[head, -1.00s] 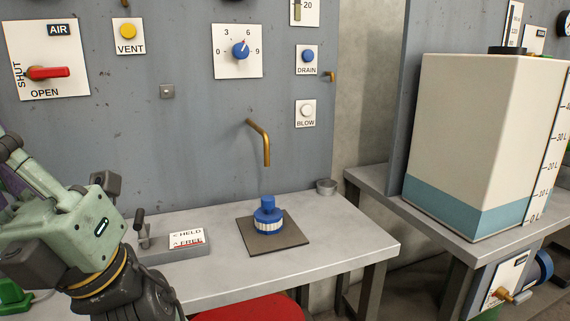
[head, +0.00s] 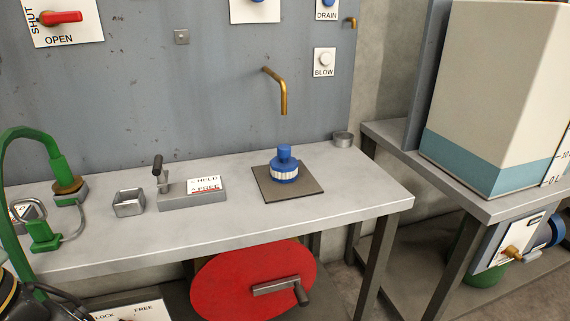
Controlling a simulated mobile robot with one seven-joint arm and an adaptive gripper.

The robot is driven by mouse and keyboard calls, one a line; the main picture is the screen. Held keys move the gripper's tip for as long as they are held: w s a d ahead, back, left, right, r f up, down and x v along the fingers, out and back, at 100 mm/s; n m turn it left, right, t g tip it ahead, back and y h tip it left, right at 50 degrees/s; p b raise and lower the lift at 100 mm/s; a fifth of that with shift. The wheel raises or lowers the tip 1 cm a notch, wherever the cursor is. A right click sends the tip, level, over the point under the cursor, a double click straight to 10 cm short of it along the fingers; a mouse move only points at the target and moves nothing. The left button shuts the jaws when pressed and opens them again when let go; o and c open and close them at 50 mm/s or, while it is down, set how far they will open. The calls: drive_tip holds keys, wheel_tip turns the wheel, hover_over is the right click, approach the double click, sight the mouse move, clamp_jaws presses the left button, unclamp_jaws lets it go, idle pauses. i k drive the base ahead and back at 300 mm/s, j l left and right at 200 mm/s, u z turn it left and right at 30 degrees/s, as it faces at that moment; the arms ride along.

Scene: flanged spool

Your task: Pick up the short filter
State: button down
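A short blue piece with a white ribbed band around its middle and a narrower blue knob on top, which looks like the short filter (head: 285,175), stands upright on a dark square plate (head: 260,184) on the grey bench. It stands below the brass spout (head: 283,100), apart from it. My gripper is out of view; only a dark piece of my arm shows at the lower left edge. Nothing is seen touching the filter.
A lever block marked HELD and FREE (head: 178,202), an open metal box (head: 129,209) and a green hosed device (head: 45,230) stand on the bench to the left. A small cup (head: 343,139) is at the back right. A red disc with a crank (head: 225,285) is below.

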sight(283, 166)
drive_tip(key=i+l, duration=0.1)
drive_tip(key=l, duration=0.55)
drive_tip(key=i+l+u, duration=0.1)
drive_tip(key=l+u, duration=0.2)
drive_tip(key=l, duration=0.15)
drive_tip(key=l+u, duration=0.35)
drive_tip(key=i+u, duration=0.1)
drive_tip(key=u, duration=0.25)
drive_tip(key=i+u, duration=0.1)
drive_tip(key=u, duration=0.3)
drive_tip(key=i+u, duration=0.1)
drive_tip(key=u, duration=0.25)
drive_tip(key=i+l, duration=0.1)
drive_tip(key=i, duration=0.15)
